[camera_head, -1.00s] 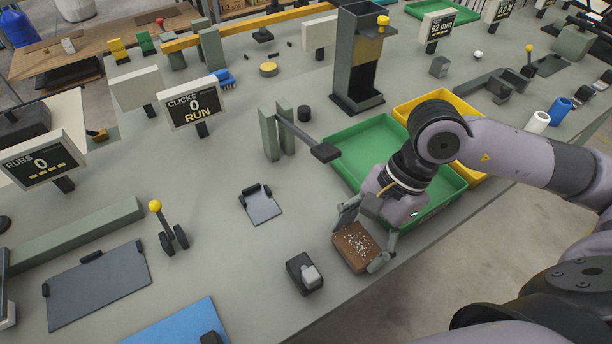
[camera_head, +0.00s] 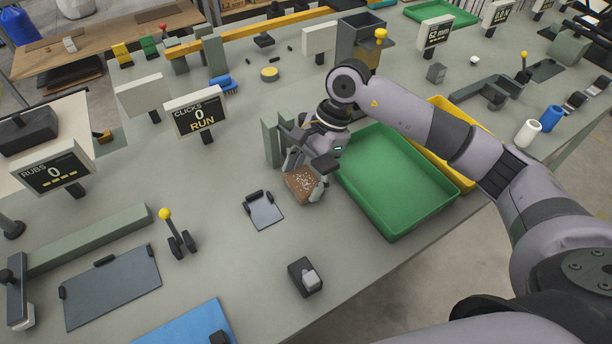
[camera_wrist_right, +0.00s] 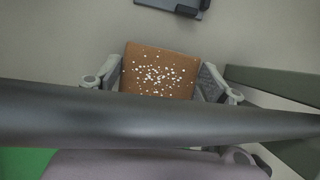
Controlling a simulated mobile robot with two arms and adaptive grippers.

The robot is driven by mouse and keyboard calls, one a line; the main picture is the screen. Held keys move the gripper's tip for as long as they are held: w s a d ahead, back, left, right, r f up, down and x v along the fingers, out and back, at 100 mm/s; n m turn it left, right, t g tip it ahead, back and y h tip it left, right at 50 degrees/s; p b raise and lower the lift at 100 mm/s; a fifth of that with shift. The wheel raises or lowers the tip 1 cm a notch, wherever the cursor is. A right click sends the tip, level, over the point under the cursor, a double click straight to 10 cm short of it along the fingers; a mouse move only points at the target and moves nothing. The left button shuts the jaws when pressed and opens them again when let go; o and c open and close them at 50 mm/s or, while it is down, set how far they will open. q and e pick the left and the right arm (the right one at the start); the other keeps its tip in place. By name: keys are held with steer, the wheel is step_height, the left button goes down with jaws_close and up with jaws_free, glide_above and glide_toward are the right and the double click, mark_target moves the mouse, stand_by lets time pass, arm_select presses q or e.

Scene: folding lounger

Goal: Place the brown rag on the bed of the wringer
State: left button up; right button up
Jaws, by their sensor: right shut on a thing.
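The brown rag (camera_head: 301,185), a flat block-like piece with white specks, is held in my right gripper (camera_head: 304,178) above the grey bench. In the right wrist view the rag (camera_wrist_right: 158,74) sits between the two fingers, which touch its sides. Two green-grey posts (camera_head: 277,140) with a dark lever arm stand right beside the gripper. A dark bar (camera_wrist_right: 150,115) crosses the right wrist view in front of the gripper. A small dark plate with clips (camera_head: 264,212) lies just left of and nearer than the rag. I cannot tell which part is the wringer's bed. My left gripper is out of view.
A green tray (camera_head: 395,222) lies to the right, with a yellow tray (camera_head: 452,105) behind it. A small dark block (camera_head: 305,275) stands near the front edge. A yellow-knobbed lever (camera_head: 165,214) and a dark mat (camera_head: 110,287) are to the left. Bench between is clear.

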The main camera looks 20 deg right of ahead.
steer(key=shift+s+f, duration=0.1)
steer(key=shift+f, duration=0.2)
steer(key=shift+f, duration=0.2)
steer(key=o, duration=1.1)
steer(key=shift+r, duration=0.1)
steer(key=shift+o, duration=0.2)
